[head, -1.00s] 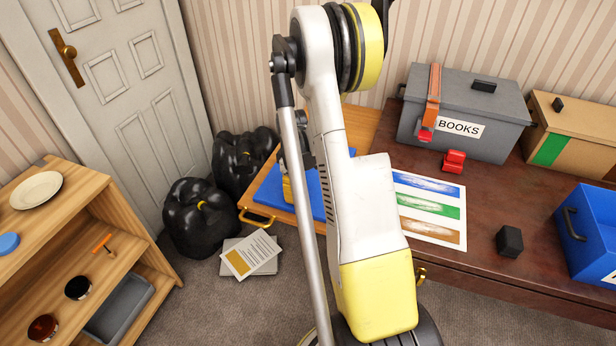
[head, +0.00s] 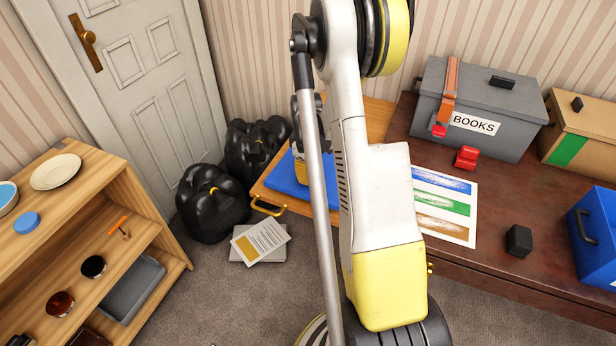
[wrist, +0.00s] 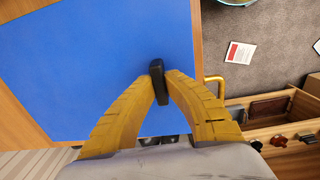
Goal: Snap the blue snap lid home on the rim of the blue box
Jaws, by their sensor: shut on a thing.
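The blue snap lid (head: 288,183) is a flat blue panel over the wooden top at the left end of the desk. It fills much of the wrist view (wrist: 80,70), where its black handle (wrist: 157,75) stands between my fingertips. My gripper (wrist: 160,84) is shut on that handle. In the head view, my arm hides most of my gripper and part of the lid. I cannot tell whether the lid rests on the wood or hangs just above it. The blue box (head: 598,240) stands at the right end of the desk, cut off by the picture edge; its rim is only partly visible.
A grey BOOKS box (head: 485,95), a tan box (head: 585,140), a red object (head: 466,158), a striped sheet (head: 443,205) and a black block (head: 518,241) are on the desk. Black bags (head: 212,205) and papers (head: 260,243) lie on the floor beside a wooden shelf (head: 120,205).

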